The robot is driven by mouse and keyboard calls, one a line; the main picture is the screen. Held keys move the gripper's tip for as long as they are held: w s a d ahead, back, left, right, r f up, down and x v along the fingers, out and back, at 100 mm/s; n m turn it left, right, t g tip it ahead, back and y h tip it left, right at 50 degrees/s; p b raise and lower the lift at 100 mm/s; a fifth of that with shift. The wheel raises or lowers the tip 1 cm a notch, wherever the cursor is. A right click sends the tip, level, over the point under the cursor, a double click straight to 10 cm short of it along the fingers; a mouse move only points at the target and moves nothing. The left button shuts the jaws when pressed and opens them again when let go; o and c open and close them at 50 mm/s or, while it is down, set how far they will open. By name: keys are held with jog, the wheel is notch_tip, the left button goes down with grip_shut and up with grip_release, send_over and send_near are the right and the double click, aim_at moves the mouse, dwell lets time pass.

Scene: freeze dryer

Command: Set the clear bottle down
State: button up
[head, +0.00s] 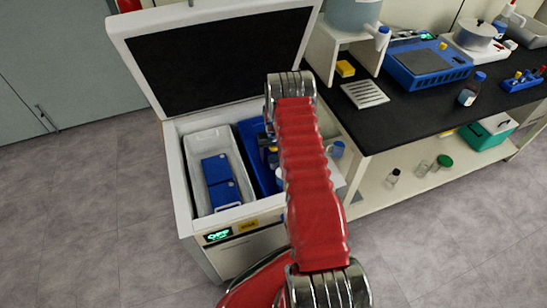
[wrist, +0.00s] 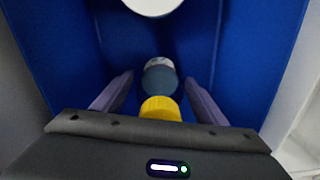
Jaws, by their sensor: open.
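My gripper (wrist: 157,88) is open inside a blue-walled bin, its two dark fingers on either side of a yellow cap (wrist: 160,107). A bottle with a dark grey-blue cap (wrist: 160,80) stands just beyond the yellow cap, near the fingertips. Neither finger appears to touch them. Clear glass shows too little from above to tell which of these is the clear bottle. In the head view my red arm covers most of the gripper; a small yellow patch (head: 272,150) shows in the blue bin (head: 250,145).
A white round object (wrist: 153,5) is at the wrist view's top edge. The black bench (head: 420,105) to the right carries lab gear.

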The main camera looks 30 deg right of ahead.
notch_tip(320, 180, up, 12)
jog(key=shift+r, duration=0.1)
dwell(0.7)
dwell(0.3)
jog(key=shift+a+r, duration=0.1)
jog(key=shift+r, duration=0.2)
jog(key=s+a+r+n+t, duration=0.15)
jog(key=a+r, duration=0.35)
jog(key=r, duration=0.5)
jog(key=s+a+r, duration=0.3)
jog(key=a+r, duration=0.3)
jog(key=r, duration=0.4)
jog(key=s+a+r+n+t, duration=0.15)
jog(key=a+r, duration=0.35)
jog(key=r, duration=0.5)
jog(key=s+a+r+t, duration=0.1)
jog(key=s+a+r, duration=0.2)
jog(key=s, duration=0.5)
jog(key=s+a+r+n, duration=0.1)
jog(key=s+a+r, duration=0.2)
jog(key=s+a, duration=0.3)
jog(key=s+a+r+n+t, duration=0.1)
jog(key=s+a+r, duration=0.2)
jog(key=s, duration=0.7)
jog(key=shift+s+a+r+t, duration=0.15)
jog(key=shift+s+a+t, duration=0.15)
jog(key=shift+a, duration=0.45)
